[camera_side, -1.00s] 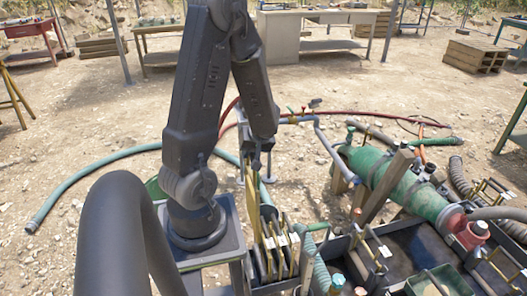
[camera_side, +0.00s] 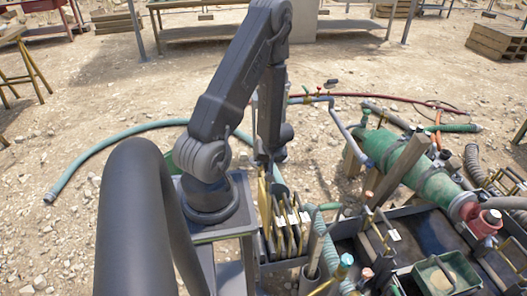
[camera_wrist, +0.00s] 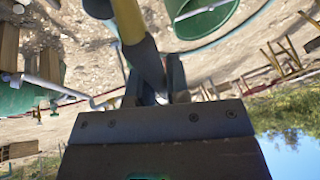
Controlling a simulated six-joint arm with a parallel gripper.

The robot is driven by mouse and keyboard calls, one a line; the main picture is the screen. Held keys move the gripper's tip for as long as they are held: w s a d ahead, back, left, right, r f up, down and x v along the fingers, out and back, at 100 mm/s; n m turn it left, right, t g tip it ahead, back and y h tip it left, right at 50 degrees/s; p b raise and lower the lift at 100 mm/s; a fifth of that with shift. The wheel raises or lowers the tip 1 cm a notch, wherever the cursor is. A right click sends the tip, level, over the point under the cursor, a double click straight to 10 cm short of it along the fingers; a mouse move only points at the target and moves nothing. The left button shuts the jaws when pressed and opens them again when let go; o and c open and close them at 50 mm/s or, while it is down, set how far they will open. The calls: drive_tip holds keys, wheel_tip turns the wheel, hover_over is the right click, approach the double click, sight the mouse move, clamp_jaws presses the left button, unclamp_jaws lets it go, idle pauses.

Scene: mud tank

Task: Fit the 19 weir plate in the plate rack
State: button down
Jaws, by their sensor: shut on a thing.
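The plate rack (camera_side: 268,252) is a dark slotted holder beside my arm's base in the side view. Several upright plates with yellow edges and pale labels (camera_side: 291,218) stand in it. My gripper (camera_side: 270,160) is low over the rack's back left end. It is shut on a yellow-edged plate (camera_side: 264,200), which hangs upright at that end; I cannot tell whether it is in a slot. I cannot read a 19 on any plate. In the wrist view, my fingers (camera_wrist: 157,92) close around a grey and yellow bar (camera_wrist: 130,20) of the held thing.
A green tank (camera_side: 405,160) with a red fitting lies to the right. Dark trays (camera_side: 420,232) with a green box (camera_side: 447,275) sit in front of it. A ribbed teal hose (camera_side: 322,250) stands close to the rack's right side. A pale hose curves over the ground behind.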

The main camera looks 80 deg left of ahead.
wheel_tip(320, 180, down, 9)
drive_tip(key=shift+r, duration=0.15)
idle(0.4)
drive_tip(key=shift+w, duration=0.1)
idle(0.4)
wheel_tip(320, 180, down, 6)
drive_tip(key=shift+f, duration=0.2)
idle(0.9)
drive_tip(key=shift+f, duration=0.1)
